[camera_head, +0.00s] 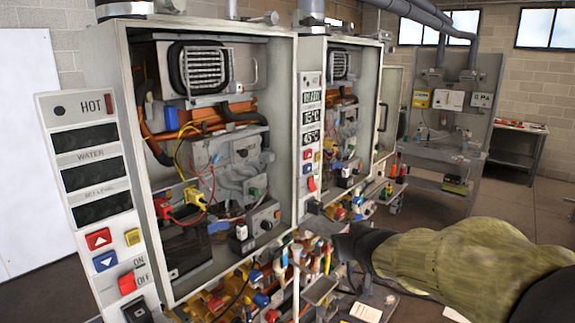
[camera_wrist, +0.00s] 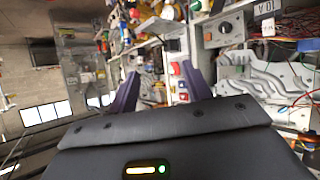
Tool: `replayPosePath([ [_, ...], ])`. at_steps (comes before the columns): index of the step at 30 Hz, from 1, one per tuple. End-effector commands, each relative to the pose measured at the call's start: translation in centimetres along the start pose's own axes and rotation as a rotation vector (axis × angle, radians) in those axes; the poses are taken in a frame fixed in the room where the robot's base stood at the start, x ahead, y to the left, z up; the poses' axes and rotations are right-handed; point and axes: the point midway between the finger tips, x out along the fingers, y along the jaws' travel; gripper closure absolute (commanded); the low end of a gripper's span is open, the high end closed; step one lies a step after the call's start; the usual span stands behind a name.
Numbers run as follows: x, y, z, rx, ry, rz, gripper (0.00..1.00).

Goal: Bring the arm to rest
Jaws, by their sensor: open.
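My gripper (camera_wrist: 160,72) shows in the wrist view as two dark purple fingers spread apart. It is open, and I see nothing held between the fingers. The wrist view is turned on its side, with heater parts beyond the fingertips. In the head view my arm reaches in from the lower right, and its dark front end (camera_head: 350,246) is near the pipes and valves below the heaters. The fingers are not clear in the head view, and I cannot tell whether they touch anything there.
Two open heater cabinets, a nearer one (camera_head: 120,80) and a farther one (camera_head: 375,75), stand left and centre. A control panel (camera_head: 95,190) reads "HOT". Pipes and valves (camera_head: 215,300) crowd below. A workbench (camera_head: 440,185) stands behind. Open floor (camera_head: 530,215) lies at right.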

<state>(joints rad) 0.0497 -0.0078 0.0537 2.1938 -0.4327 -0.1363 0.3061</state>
Motion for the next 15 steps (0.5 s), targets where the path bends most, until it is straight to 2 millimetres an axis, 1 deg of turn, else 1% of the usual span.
replayPosePath([
  [1, 0.1, 0.1, 3.5, 0.015, -0.088, 0.013, 0.51],
  [2, 0.0, 0.1, 5.3, 0.024, -0.14, 0.021, 0.51],
  [3, -0.3, 0.1, 7.7, 0.035, -0.208, 0.03, 0.51],
  [5, -0.9, 0.0, 11.4, 0.052, -0.313, 0.037, 0.51],
  [6, -1.5, -0.1, 13.8, 0.062, -0.384, 0.04, 0.51],
  [8, -2.5, -0.5, 17.3, 0.079, -0.489, 0.04, 0.51],
  [9, -3.4, -0.8, 19.6, 0.09, -0.559, 0.037, 0.51],
  [12, -5.7, -1.6, 24.2, 0.117, -0.713, 0.025, 0.51],
  [15, -7.5, -2.4, 27.1, 0.135, -0.813, 0.01, 0.51],
])
